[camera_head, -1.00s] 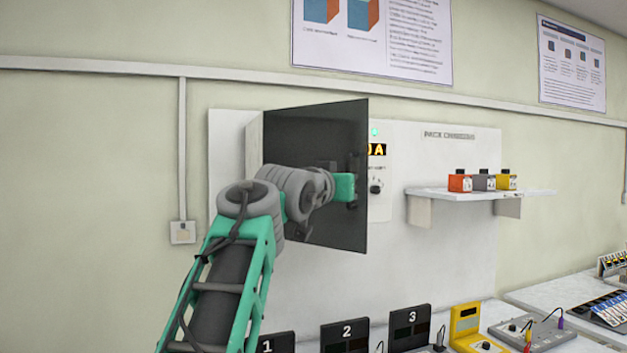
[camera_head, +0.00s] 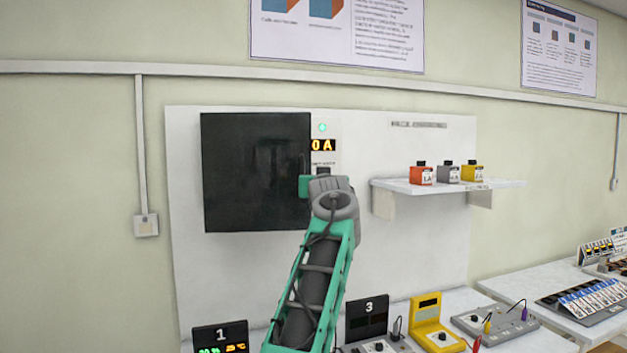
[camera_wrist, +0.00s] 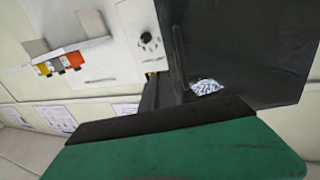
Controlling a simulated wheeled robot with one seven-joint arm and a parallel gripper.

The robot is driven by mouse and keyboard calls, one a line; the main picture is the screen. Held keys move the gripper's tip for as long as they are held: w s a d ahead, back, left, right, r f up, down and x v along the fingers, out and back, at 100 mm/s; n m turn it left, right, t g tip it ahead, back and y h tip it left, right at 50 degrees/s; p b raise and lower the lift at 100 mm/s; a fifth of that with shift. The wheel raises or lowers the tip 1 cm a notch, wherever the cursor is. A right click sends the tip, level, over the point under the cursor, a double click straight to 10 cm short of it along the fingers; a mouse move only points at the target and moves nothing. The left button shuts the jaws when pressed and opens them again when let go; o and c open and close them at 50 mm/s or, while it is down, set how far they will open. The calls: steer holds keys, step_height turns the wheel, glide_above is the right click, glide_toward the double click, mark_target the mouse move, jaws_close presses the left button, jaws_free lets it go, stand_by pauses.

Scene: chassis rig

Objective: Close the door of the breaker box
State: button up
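The dark door (camera_head: 255,170) of the breaker box lies facing me, flat or nearly flat over the box on the white wall panel (camera_head: 185,260). I cannot tell whether a small gap remains behind it. The box body is hidden by the door. My gripper (camera_head: 306,186) is at the door's right edge, at its lower half, touching it or very close. In the wrist view the door (camera_wrist: 250,45) fills the upper right, just beyond my gripper's green body and dark pad (camera_wrist: 165,120). Its fingers cannot be made out clearly.
A shelf (camera_head: 400,186) with red, grey and yellow blocks juts out farther right. Numbered units (camera_head: 220,338) and a yellow meter (camera_head: 427,310) stand on the bench below.

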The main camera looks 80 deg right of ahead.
steer(key=shift+o, duration=0.7)
steer(key=shift+w+a+r, duration=0.1)
steer(key=shift+w+a, duration=0.05)
steer(key=shift+w, duration=0.15)
steer(key=o, duration=0.3)
steer(key=w, duration=0.3)
steer(key=shift+n+t, duration=0.3)
steer(key=shift+o, duration=0.7)
steer(key=shift+s, duration=0.25)
steer(key=shift+w+a, duration=0.1)
steer(key=a+b, duration=0.1)
steer(key=a, duration=0.1)
steer(key=s+a+b, duration=0.1)
steer(key=a+b, duration=0.1)
steer(key=a, duration=0.1)
steer(key=a+b, duration=0.2)
steer(key=shift+s+a, duration=0.3)
steer(key=shift+s, duration=0.05)
